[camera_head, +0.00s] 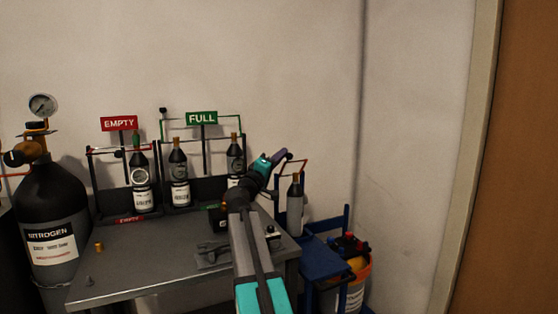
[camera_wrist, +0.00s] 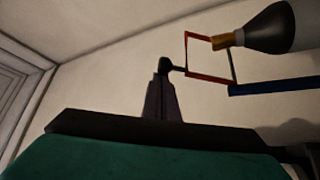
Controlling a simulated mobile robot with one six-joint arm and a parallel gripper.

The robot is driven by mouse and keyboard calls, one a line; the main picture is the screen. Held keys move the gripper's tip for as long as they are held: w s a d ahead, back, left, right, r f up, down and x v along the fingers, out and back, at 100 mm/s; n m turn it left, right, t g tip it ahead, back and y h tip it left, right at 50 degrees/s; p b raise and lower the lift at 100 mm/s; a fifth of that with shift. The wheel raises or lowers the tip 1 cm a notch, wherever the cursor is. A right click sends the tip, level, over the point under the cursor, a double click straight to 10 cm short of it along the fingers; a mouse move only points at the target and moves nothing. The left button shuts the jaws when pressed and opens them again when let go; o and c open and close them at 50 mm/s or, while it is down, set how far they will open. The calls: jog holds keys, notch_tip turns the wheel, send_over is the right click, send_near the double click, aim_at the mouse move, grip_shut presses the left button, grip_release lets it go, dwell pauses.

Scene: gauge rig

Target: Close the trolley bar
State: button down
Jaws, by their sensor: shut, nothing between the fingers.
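The blue trolley (camera_head: 325,262) stands right of the bench and carries a grey bottle (camera_head: 295,210) with a dark shoulder and brown neck. Its thin red bar (camera_head: 303,162) is at the height of the bottle's top. In the wrist view the red bar (camera_wrist: 187,52) is a bent frame by the bottle's neck (camera_wrist: 228,40). My gripper (camera_head: 283,153) is shut and empty beside the bar's left end. In the wrist view its fingers (camera_wrist: 162,90) end by a dark knob on the bar's side; I cannot tell whether they touch.
The grey bench (camera_head: 150,277) holds an EMPTY rack (camera_head: 118,204) and a FULL rack (camera_head: 200,190) with small bottles. A black nitrogen cylinder (camera_head: 52,205) with a gauge stands left. An orange bucket (camera_head: 358,285) sits right of the trolley, near the wall corner.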

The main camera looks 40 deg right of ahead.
jog(key=shift+s+a+f+b, duration=0.25)
jog(key=shift+s+f+b, duration=0.3)
jog(key=shift+s+b, duration=0.05)
jog(key=shift+s+a+f, duration=0.1)
dwell(0.5)
jog(key=p+v, duration=0.1)
jog(key=v, duration=0.6)
jog(key=shift+a, duration=0.2)
jog(key=shift+s+p, duration=0.1)
jog(key=shift+p, duration=0.2)
